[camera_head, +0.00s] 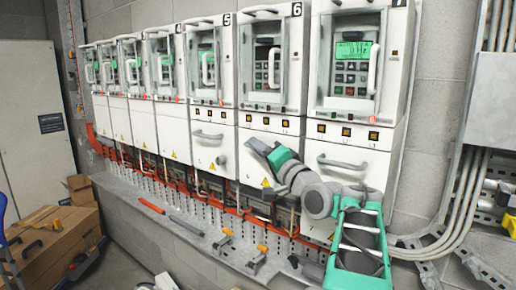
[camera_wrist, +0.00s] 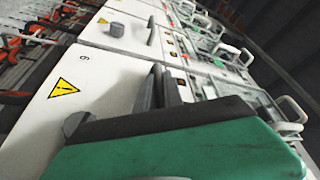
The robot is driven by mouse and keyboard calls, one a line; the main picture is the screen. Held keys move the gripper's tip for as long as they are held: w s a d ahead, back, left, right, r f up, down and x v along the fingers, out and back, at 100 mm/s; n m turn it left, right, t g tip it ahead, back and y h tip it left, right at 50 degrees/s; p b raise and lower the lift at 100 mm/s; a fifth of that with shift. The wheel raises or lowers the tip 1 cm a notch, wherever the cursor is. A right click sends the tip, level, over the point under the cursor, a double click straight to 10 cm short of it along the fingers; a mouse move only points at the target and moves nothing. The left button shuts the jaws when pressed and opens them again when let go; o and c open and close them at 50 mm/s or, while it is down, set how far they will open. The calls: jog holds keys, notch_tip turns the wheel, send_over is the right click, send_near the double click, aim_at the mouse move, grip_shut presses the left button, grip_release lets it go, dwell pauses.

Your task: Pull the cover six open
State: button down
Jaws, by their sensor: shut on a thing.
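Cover six (camera_head: 287,145) is the white lower panel under the drive marked 6, and it looks flush with its neighbours. In the wrist view the cover (camera_wrist: 112,92) shows a 6, a yellow warning triangle (camera_wrist: 64,89) and a grey knob (camera_wrist: 75,124). My gripper (camera_head: 256,147) is at the upper part of this cover, with its fingers shut on the cover's handle. The gripper (camera_wrist: 160,88) also shows in the wrist view, where the fingers and the green gripper body hide most of the handle and the cover's near side.
Cover five (camera_head: 207,145), with its own handle and knob, is to the left. Cover seven (camera_head: 345,160), with its handle, is to the right behind my arm. A grey ledge (camera_head: 190,235) with loose tools runs below. Cardboard boxes (camera_head: 50,245) stand at the left.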

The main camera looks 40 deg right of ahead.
dwell(0.4)
notch_tip(320, 180, down, 16)
jog(key=b, duration=1.4)
jog(key=c, duration=1.7)
grip_release()
jog(key=shift+c, duration=0.2)
